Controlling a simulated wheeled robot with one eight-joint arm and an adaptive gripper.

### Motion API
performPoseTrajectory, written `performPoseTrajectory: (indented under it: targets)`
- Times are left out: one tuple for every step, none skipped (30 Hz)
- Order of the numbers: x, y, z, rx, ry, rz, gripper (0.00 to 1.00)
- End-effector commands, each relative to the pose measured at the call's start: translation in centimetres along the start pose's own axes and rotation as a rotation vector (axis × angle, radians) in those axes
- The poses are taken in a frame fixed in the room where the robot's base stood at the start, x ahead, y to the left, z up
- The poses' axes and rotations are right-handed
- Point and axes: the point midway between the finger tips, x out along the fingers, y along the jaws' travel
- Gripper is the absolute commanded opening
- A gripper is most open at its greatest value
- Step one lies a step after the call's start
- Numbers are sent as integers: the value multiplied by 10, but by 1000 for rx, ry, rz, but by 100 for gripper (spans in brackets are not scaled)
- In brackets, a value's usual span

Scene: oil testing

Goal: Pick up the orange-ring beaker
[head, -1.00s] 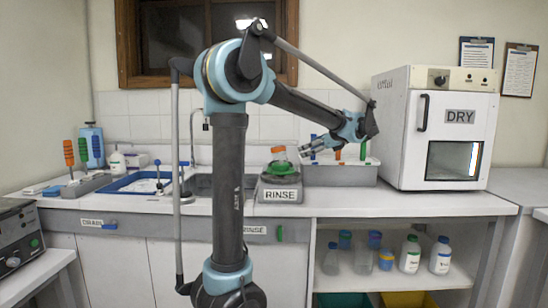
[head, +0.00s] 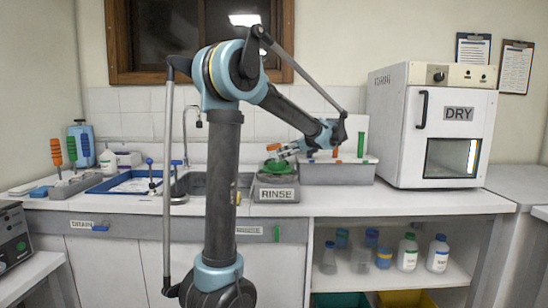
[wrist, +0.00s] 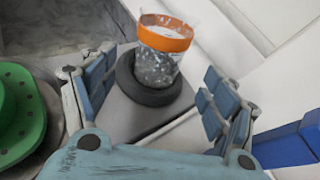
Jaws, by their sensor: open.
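The orange-ring beaker (wrist: 166,56) is a clear glass with an orange band near its top and speckled contents. In the wrist view it stands in a black ring (wrist: 152,88) on a grey block, slightly tilted in the picture. My gripper (wrist: 162,78) is open, one blue finger on each side of the beaker's lower part, with gaps on both sides. In the head view my gripper (head: 285,151) is above the back of the RINSE unit (head: 276,193), and the beaker is hard to make out behind the fingers.
A green dotted disc (wrist: 20,115) lies left of my left finger. A grey bin (head: 335,174) stands right of the RINSE unit, with the white DRY oven (head: 440,150) beyond it. A blue tray (head: 124,189) and a sink are at left.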

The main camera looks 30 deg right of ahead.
Motion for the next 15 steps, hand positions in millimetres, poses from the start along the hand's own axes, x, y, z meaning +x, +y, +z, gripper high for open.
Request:
performPoseTrajectory:
  targets:
    - [4,0,0,0,0,1,79]
    - [5,0,0,0,0,1,79]
    - [6,0,0,-1,0,1,79]
    - [7,0,0,-1,0,1,79]
    - [8,0,0,-1,0,1,79]
    - [10,0,0,-1,0,1,79]
    - [12,0,0,-1,0,2,79]
    - [14,0,0,-1,0,1,79]
    - [18,0,0,-2,0,1,79]
    - [22,0,0,-2,0,2,79]
    - [26,1,0,-2,0,2,79]
    - [32,1,0,-2,0,3,79]
    - [36,1,0,-2,0,3,79]
    - [40,1,0,-2,0,2,79]
    - [46,1,0,-1,0,3,79]
